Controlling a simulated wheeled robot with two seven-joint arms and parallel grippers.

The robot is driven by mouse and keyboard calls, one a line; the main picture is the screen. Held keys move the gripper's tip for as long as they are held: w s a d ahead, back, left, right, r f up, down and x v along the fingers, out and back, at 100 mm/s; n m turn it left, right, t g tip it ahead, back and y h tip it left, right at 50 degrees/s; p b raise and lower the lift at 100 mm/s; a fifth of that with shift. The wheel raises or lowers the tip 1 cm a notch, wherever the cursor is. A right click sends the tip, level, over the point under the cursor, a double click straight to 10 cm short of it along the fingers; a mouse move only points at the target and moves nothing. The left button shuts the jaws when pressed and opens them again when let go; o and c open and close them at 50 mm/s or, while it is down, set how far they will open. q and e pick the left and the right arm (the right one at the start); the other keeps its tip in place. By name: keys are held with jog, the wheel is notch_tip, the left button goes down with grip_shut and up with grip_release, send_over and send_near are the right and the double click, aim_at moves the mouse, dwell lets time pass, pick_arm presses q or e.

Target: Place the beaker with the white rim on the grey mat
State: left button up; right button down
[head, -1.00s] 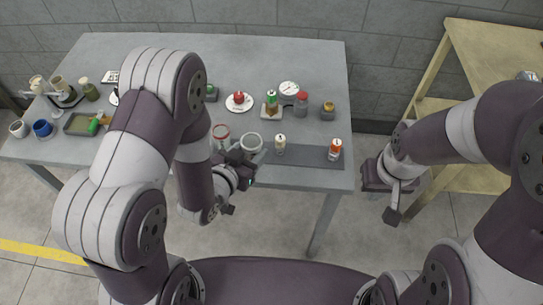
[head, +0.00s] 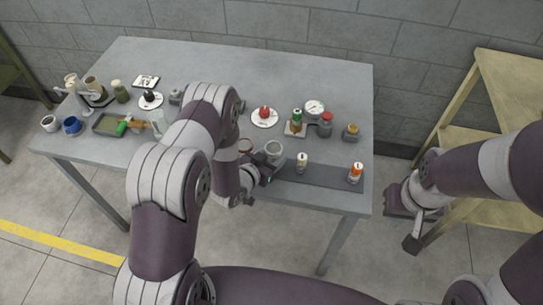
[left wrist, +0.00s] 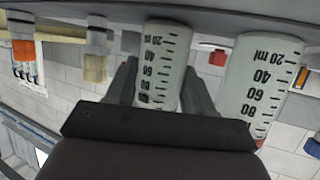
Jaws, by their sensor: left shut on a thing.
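The white-rimmed beaker (head: 274,150) stands upright near the front of the table, at the left end of the grey mat (head: 325,178). My left gripper (head: 269,167) is shut on it from the front. In the left wrist view, which is upside down, the beaker (left wrist: 160,65) is between the two fingers; I cannot tell whether its base touches the mat or table. A red-rimmed beaker (head: 246,146) is just left of it, partly hidden by my left arm, and shows in the left wrist view (left wrist: 255,80). My right gripper (head: 413,220) is off the table's right side, its jaws unclear.
A white bottle (head: 302,163) and an orange-labelled bottle (head: 355,173) stand on the mat, with bare mat between them. Behind are a plate with a red item (head: 264,116), a gauge (head: 314,107) and a red-capped jar (head: 325,124). A wooden shelf (head: 505,110) stands at right.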

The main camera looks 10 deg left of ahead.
pick_arm(q)
jog(key=shift+f, duration=0.15)
jog(key=o, duration=1.1)
jog(key=shift+c, duration=0.2)
jog(key=shift+s+r, duration=0.15)
jog(key=shift+r, duration=0.1)
jog(key=s+a+r+g+y+b, duration=0.1)
jog(key=s+a+r+g+y, duration=0.2)
jog(key=s+a+r+g, duration=0.35)
jog(key=s+r+n+g+y, duration=0.1)
jog(key=s+r+n+g, duration=0.1)
jog(key=s+r, duration=0.2)
jog(key=s+r+n+g+y, duration=0.1)
jog(key=s+r, duration=0.4)
jog(key=s, duration=0.5)
jog(key=shift+r+n+g, duration=0.3)
jog(key=shift+n+g, duration=0.3)
jog(key=shift+g, duration=0.25)
jog(key=shift+s, duration=0.1)
